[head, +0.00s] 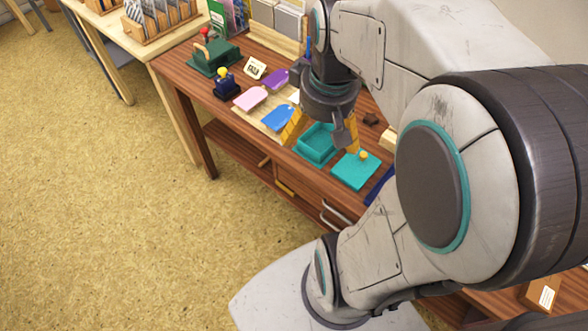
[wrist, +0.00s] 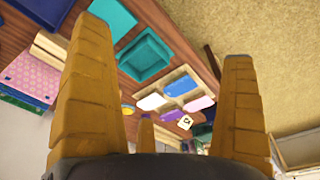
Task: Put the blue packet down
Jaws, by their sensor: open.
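The blue packet (head: 278,118) lies flat on a light wooden tray (head: 272,132) on the brown table; it also shows in the wrist view (wrist: 182,85). My gripper (head: 322,134), with yellow fingers, is open above the table, to the right of the blue packet and over the open teal box (head: 314,155). In the wrist view the fingers of my gripper (wrist: 165,45) are spread wide with nothing between them.
A teal lid (head: 352,174) with a yellow knob lies right of the teal box. A dark blue stamp (head: 227,86), a green stamp press (head: 213,58) and a small sign (head: 254,68) stand at the back left. Open floor (head: 100,210) lies left of the table.

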